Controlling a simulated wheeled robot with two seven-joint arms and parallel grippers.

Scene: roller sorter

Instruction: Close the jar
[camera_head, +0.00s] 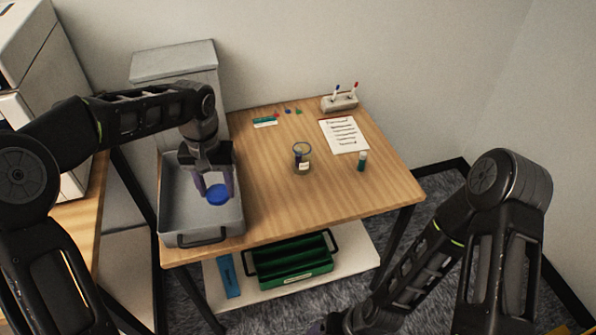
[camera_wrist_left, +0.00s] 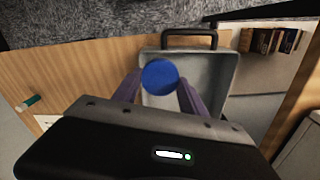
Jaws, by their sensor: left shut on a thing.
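The open glass jar (camera_head: 302,158) stands upright on the wooden table, with something dark and a pale label showing in it. A round blue lid (camera_head: 217,194) is between the fingers of my left gripper (camera_head: 215,190), which is shut on it above the grey tray (camera_head: 171,222). The lid (camera_wrist_left: 160,75) also shows between the fingers in the left wrist view, with the tray behind it. The jar is to the right of my left gripper and apart from it. My right arm comes in at the lower right; its gripper is too cut off at the bottom edge to judge.
A pen holder (camera_head: 340,102) stands at the back. A green crate (camera_head: 292,262) sits on the lower shelf. The table between tray and jar is clear.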

